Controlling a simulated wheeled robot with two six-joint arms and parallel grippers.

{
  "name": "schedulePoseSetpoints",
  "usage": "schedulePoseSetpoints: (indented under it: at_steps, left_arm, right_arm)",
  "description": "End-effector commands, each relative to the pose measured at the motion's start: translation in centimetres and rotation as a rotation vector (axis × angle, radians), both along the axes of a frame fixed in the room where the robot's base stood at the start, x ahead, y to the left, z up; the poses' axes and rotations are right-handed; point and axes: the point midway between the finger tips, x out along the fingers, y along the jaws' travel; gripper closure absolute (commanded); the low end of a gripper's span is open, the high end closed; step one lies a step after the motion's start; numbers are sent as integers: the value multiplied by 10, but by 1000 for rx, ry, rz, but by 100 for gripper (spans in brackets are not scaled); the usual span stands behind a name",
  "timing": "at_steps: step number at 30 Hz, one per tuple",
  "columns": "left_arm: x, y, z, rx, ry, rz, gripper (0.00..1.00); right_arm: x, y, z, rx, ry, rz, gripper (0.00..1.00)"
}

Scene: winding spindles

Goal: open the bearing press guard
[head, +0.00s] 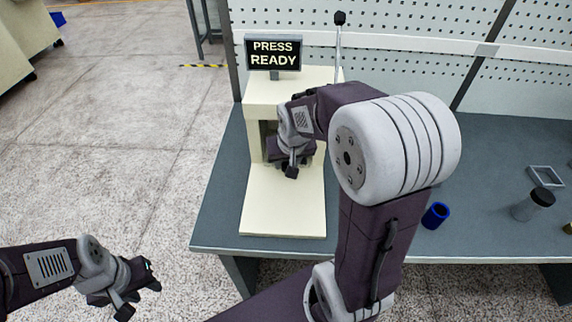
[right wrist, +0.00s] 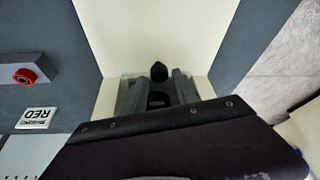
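The cream bearing press (head: 283,205) stands on the grey bench under a sign reading PRESS READY. My right gripper (head: 303,150) is inside the front opening of the press. Its arm covers part of the press. In the right wrist view the two grey fingers of my right gripper (right wrist: 157,88) stand apart. A small black rounded knob (right wrist: 159,72) shows between their tips; I cannot tell whether they touch it. I cannot make out the guard panel clearly. My left gripper (head: 150,274) is off the bench at the lower left, away from the press; its finger gap is unclear.
A lever with a black knob (head: 340,18) rises behind the press. A blue cylinder (head: 435,215), a dark-capped jar (head: 535,203) and a clear tray (head: 545,176) are on the right of the bench.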

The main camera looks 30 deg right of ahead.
Motion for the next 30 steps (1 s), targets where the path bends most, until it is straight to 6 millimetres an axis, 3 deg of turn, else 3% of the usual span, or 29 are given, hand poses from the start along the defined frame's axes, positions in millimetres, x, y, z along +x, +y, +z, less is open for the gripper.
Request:
schedulePoseSetpoints:
  at_steps: [4, 13, 17, 30]
  left_arm:
    - [0, 0, -4, 0, 0, 0, 64]
    - [0, 0, -4, 0, 0, 0, 64]
    - [0, 0, -4, 0, 0, 0, 64]
    - [0, 0, -4, 0, 0, 0, 64]
  right_arm:
    - [6, -2, -17, 1, 2, 0, 65]
    - [8, -2, -19, 0, -1, 0, 65]
    - [8, -2, -19, 0, -1, 0, 100]
    - [8, -2, -19, 0, -1, 0, 100]
